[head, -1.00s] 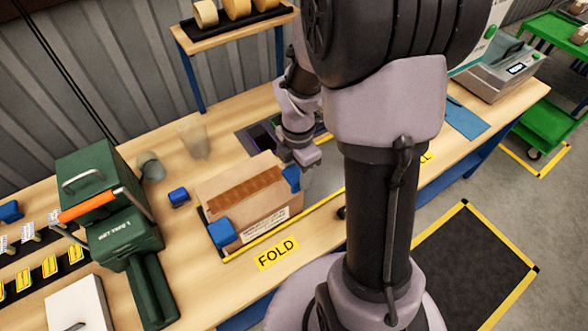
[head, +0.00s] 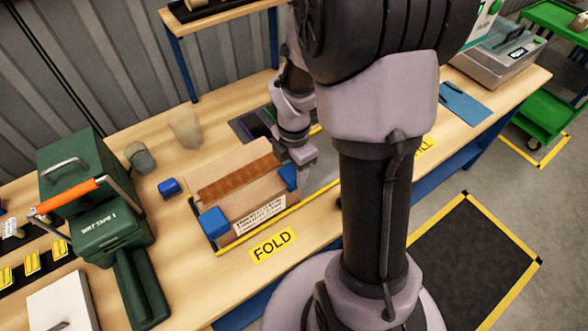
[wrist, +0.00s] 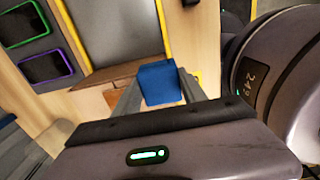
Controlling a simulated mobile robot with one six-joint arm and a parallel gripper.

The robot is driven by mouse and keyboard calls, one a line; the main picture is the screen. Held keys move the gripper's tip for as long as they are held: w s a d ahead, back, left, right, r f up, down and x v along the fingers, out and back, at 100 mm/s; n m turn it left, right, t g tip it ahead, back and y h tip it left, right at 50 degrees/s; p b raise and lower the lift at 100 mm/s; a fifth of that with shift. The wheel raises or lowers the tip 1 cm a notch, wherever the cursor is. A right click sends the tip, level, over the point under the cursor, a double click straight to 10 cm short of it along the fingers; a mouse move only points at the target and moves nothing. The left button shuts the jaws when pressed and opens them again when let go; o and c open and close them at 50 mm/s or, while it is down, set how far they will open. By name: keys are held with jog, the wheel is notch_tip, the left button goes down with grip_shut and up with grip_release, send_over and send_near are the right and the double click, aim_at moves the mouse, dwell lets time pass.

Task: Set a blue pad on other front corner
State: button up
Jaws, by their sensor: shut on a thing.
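The brown carton (head: 230,176) sits on the bench in the head view, with a brown tape strip (head: 240,180) on top and a white label on its front. A blue pad (head: 213,223) sits on its front left corner. Another blue pad (head: 289,177) is at its front right corner, held in my gripper (head: 290,167). The wrist view shows this pad (wrist: 160,82) between the fingers of my gripper (wrist: 162,92), close to the carton's edge (wrist: 112,72). I cannot tell whether it touches the corner. A loose blue pad (head: 169,187) lies left of the carton.
A green tape machine (head: 100,205) with an orange handle stands at the left. Cups (head: 141,158) stand behind the loose pad. A yellow FOLD label (head: 272,245) marks the bench's front edge. Two framed dark panels (wrist: 45,68) lie beyond the carton.

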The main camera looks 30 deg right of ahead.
jog(key=shift+f, duration=0.1)
jog(key=o, duration=1)
jog(key=shift+o, duration=0.2)
jog(key=shift+o, duration=1.1)
jog(key=shift+o, duration=0.7)
notch_tip(320, 180, up, 7)
jog(key=p, duration=0.7)
jog(key=shift+r, duration=0.2)
jog(key=shift+f, duration=0.15)
